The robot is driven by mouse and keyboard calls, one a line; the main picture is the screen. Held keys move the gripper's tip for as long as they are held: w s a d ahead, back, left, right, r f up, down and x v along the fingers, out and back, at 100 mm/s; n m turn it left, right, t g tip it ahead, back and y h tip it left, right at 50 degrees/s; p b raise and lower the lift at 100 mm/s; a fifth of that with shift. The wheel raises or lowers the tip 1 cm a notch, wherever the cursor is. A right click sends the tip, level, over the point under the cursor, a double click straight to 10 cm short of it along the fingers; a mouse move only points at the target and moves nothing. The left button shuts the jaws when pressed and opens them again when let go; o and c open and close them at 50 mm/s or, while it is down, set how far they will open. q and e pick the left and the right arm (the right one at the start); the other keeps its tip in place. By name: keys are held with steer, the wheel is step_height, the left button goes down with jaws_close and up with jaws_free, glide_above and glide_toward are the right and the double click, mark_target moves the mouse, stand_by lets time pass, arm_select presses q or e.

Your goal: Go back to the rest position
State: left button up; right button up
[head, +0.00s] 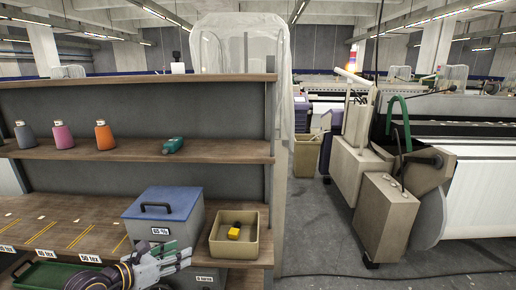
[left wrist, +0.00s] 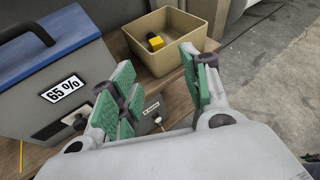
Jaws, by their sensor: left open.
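My left gripper (head: 181,257) is low in front of the shelf in the head view, just below the blue-lidded box marked 65 % (head: 160,222). In the left wrist view its green-padded fingers (left wrist: 160,92) stand apart with nothing between them. A tan open bin (head: 258,239) stands to the right of the box on the lower shelf and holds a yellow and black item (head: 234,231). The bin also shows beyond the fingertips in the left wrist view (left wrist: 193,34). My right gripper is in neither view.
A green crate (head: 45,275) is at the lower left. Looms and beige cabinets (head: 387,215) stand at right.

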arm_select(q)
steer(key=w+a+f+n+t, duration=0.1)
steer(key=a+f+n, duration=0.1)
steer(key=f+n, duration=0.8)
steer(key=w+a+f+n+t, duration=0.15)
steer(key=f+n, duration=0.35)
steer(key=f, duration=0.9)
steer(key=s+a+f+n+g+y, duration=0.1)
steer(key=s+a+f+n+y, duration=0.2)
steer(key=f, duration=0.4)
steer(key=s+f+n, duration=0.3)
steer(key=f+n, duration=0.2)
steer(key=f, duration=0.3)
steer(key=s+a+f+n+g+y, duration=0.1)
steer(key=s+a+f+n+y, duration=0.2)
steer(key=f, duration=0.4)
steer(key=s+d+f+n+g+y, duration=0.15)
steer(key=s+f+n+g, duration=0.45)
steer(key=s+f, duration=1)
steer(key=s+d+f+n+g, duration=0.1)
steer(key=s+f+n, duration=0.1)
steer(key=s, duration=0.6)
steer(key=s+d+f+n+g, duration=0.2)
steer(key=s+f, duration=0.2)
steer(key=s, duration=0.4)
steer(key=s+d+f+n+g, duration=0.2)
steer(key=s+f, duration=0.1)
steer(key=s, duration=0.4)
steer(key=shift+s+f+n, duration=0.35)
steer(key=shift+s+n, duration=0.05)
